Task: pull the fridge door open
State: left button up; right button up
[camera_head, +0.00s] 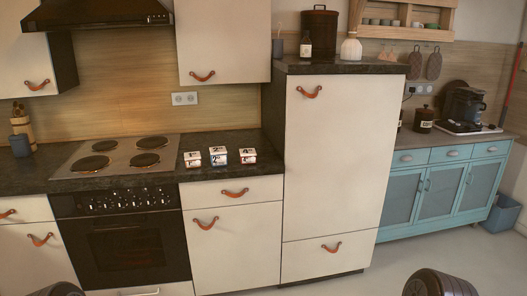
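The fridge door (335,165) is the tall cream front in the right half of the head view. It looks shut, flush with its cabinet. Its brown leather pull (309,92) is near the top left corner of the door. Below it is a separate cream front (325,262) with its own leather pull (331,247). Dark rounded parts of my arms show at the bottom left and bottom right edges, well below the door pull. Neither gripper's fingers are in view, and nothing touches the door.
A cooktop (118,156) and oven (128,245) stand left of the fridge, with three small white boxes (219,156) on the counter. A blue cabinet (437,190) stands to the right. A canister (319,32) and bottles sit on the fridge top. Floor shows at lower right.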

aim_at(341, 130)
jog(key=i, duration=2.3)
jog(key=i+z, duration=0.2)
jog(key=z, duration=0.25)
